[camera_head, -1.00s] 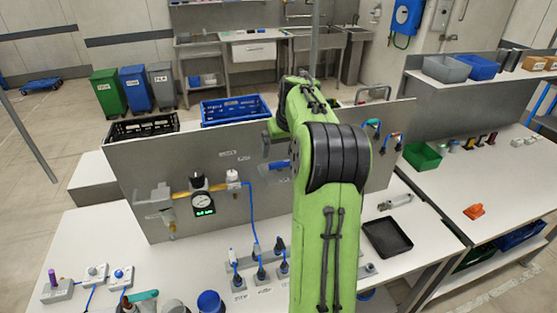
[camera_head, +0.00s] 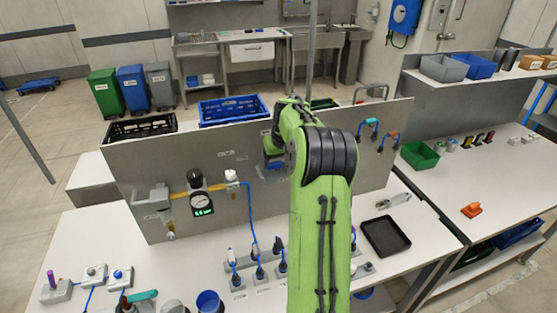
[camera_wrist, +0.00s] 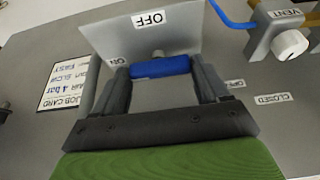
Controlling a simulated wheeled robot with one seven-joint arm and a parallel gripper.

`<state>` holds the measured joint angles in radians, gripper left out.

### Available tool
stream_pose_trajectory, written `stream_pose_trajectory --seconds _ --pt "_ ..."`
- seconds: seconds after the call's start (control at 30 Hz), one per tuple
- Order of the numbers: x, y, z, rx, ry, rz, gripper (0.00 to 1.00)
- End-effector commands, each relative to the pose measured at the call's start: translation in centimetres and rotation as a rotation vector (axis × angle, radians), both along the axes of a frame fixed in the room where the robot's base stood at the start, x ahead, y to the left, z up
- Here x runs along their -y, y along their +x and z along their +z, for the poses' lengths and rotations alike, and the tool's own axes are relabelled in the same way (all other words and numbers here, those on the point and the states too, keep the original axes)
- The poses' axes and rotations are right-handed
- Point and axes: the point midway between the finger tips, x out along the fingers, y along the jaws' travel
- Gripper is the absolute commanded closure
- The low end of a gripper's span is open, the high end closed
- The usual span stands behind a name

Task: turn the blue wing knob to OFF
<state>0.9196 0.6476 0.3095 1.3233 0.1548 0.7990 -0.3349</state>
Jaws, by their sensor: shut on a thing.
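The blue wing knob (camera_wrist: 160,67) lies across between my fingertips in the wrist view, in front of a grey plate with an OFF label (camera_wrist: 149,19) at its top edge. An ON label (camera_wrist: 117,61) is beside the left finger. My gripper (camera_wrist: 162,76) is shut on the knob, one finger at each end. The knob's wing runs level across this view, and its base is hidden. In the head view my gripper (camera_head: 271,158) is at the upright grey panel (camera_head: 140,172), mostly hidden by my green arm.
A white VENT knob (camera_wrist: 290,43) with a blue hose is at the upper right of the wrist view. A job card (camera_wrist: 68,86) is at left. In the head view a gauge (camera_head: 202,203) is left of my arm, and a black tray (camera_head: 386,237) is at right.

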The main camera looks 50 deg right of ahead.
Motion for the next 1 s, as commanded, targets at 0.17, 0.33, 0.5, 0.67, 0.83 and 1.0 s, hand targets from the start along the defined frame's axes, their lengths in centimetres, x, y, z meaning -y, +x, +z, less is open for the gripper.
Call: stream_pose_trajectory --seconds 0.17,0.33,0.5,0.67,0.83,1.0 --pt "-0.01 0.03 0.01 0.001 -0.001 -0.004 0.56" --pt "-0.05 0.06 0.01 0.0 -0.002 -0.042 0.56" --pt "-0.14 0.15 0.0 0.001 -0.003 -0.131 0.56" --pt "-0.19 0.19 0.02 0.001 -0.003 -0.262 0.56" --pt "-0.27 0.3 0.11 0.001 -0.003 -0.422 0.56" --pt "-0.35 0.38 0.15 -0.001 -0.001 -0.584 0.56"
